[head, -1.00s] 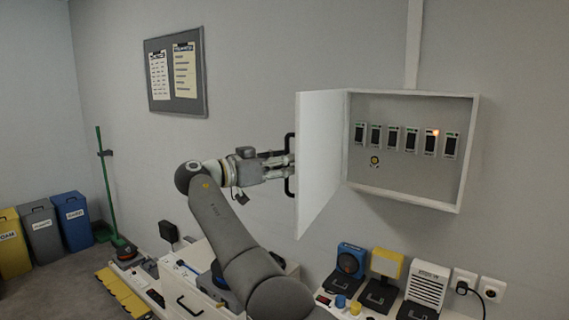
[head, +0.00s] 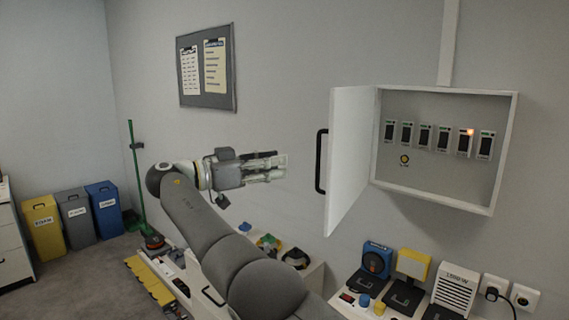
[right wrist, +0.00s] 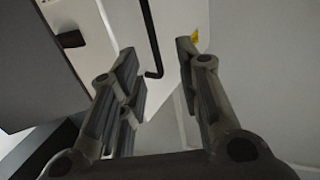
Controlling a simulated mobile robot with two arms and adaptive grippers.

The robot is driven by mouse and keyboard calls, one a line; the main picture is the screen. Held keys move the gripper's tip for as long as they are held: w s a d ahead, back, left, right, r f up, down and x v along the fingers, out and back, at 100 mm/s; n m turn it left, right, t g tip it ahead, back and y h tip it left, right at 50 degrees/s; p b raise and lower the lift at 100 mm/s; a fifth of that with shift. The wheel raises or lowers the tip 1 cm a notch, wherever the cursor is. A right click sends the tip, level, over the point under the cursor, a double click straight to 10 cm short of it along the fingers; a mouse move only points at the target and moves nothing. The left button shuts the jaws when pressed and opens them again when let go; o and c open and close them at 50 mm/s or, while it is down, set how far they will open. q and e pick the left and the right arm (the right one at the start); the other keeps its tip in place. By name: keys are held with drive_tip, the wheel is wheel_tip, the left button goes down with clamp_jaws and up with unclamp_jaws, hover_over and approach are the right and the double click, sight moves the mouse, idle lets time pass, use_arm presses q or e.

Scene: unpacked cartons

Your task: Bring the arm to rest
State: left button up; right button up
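My right gripper (head: 284,167) is open and empty in the head view. Its fingers point right toward the black door handle (head: 321,160), with a gap between fingertips and handle. The white cabinet door (head: 350,150) stands swung open on the left of the wall cabinet (head: 447,200). In the right wrist view the spread fingers (right wrist: 160,60) frame the dark handle (right wrist: 152,40), which lies beyond them. My right arm reaches up from the bottom of the head view. My left gripper is not in view.
Inside the cabinet is a row of several breaker switches (head: 424,136), one with an orange light. Below stand a blue device (head: 377,260), a yellow lamp (head: 413,264) and a white heater (head: 455,287). Colored bins (head: 75,215) stand at left.

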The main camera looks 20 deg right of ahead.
drive_tip(key=shift+a, duration=0.3)
